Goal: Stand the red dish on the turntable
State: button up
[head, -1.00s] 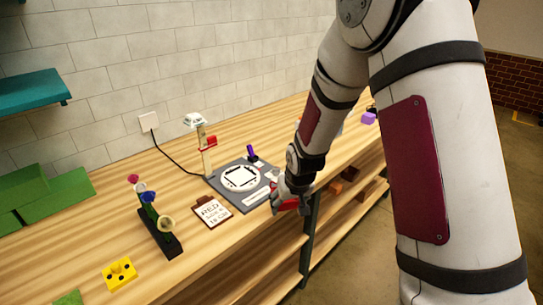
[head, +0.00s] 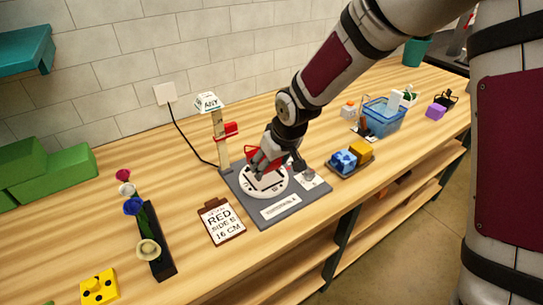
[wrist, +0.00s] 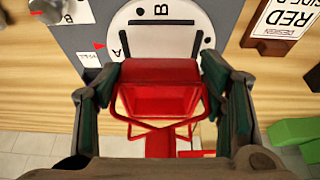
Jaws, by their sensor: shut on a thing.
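The red dish (wrist: 160,98) is between the two dark fingers of my gripper (wrist: 160,80), which is shut on it. In the head view my gripper (head: 264,162) is over the white turntable disc (head: 278,187), and only red bits of the dish show around the fingers. The wrist view shows the turntable disc (wrist: 160,45) just beyond the dish, with letters A and B on its rim. I cannot tell whether the dish touches the disc.
A card reading RED (head: 221,219) lies left of the grey turntable base (head: 303,208). A post with a red slider (head: 231,130) stands behind. A flower rack (head: 160,250) is at left. A tray of blue and yellow blocks (head: 350,168) and a blue basket (head: 385,122) are at right.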

aim_at(268, 181)
jog(key=shift+w+a+f+b, duration=0.1)
jog(key=shift+a+f+b, duration=0.05)
jog(key=shift+f+b, duration=1.05)
jog(key=shift+f, duration=0.85)
jog(key=o, duration=1.5)
jog(key=shift+o, duration=0.2)
jog(key=shift+f, duration=0.1)
jog(key=shift+o, duration=1.3)
